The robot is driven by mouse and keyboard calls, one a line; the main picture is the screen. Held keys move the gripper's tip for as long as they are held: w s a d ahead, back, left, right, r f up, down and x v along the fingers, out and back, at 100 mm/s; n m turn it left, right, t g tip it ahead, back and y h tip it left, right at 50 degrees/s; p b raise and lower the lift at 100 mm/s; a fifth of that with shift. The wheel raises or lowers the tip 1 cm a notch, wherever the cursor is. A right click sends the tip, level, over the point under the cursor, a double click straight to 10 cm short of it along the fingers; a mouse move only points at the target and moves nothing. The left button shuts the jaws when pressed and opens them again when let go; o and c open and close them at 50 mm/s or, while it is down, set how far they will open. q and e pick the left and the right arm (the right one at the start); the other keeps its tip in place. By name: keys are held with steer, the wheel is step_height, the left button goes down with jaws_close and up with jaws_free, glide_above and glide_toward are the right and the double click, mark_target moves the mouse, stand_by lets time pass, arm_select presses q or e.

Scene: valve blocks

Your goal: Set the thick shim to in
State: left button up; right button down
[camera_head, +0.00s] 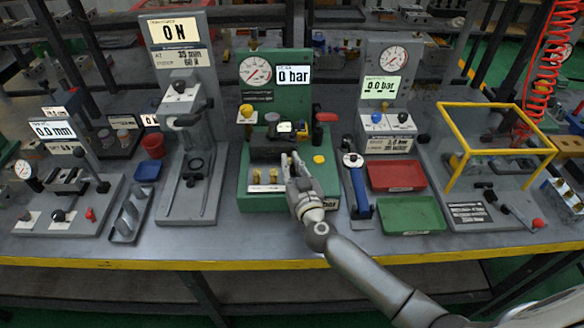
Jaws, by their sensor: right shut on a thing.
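My right gripper (291,163) reaches in from the lower right to the green test station (245,200) in the middle of the bench. Its fingers are closed at the right front side of the dark block (268,149) on that station. They are shut on a small part that the fingers mostly hide, and I cannot tell for sure whether it is the thick shim. Two brass pieces (264,177) stand on a light plate left of the gripper. My left gripper is not in view.
A yellow button (319,159) and a red-topped handle (326,117) are close right of the gripper. A blue-handled tool (360,190), red tray (396,176) and green tray (411,214) lie further right. A tall grey press (188,195) stands left.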

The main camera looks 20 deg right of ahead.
steer(key=shift+w+r, duration=0.1)
steer(key=shift+r, duration=0.05)
steer(key=c, duration=1.7)
jaws_free()
steer(key=shift+c, duration=0.2)
steer(key=o, duration=0.3)
steer(key=shift+w, duration=0.2)
steer(key=shift+s, duration=0.15)
steer(key=s, duration=1.2)
steer(key=shift+w, duration=0.1)
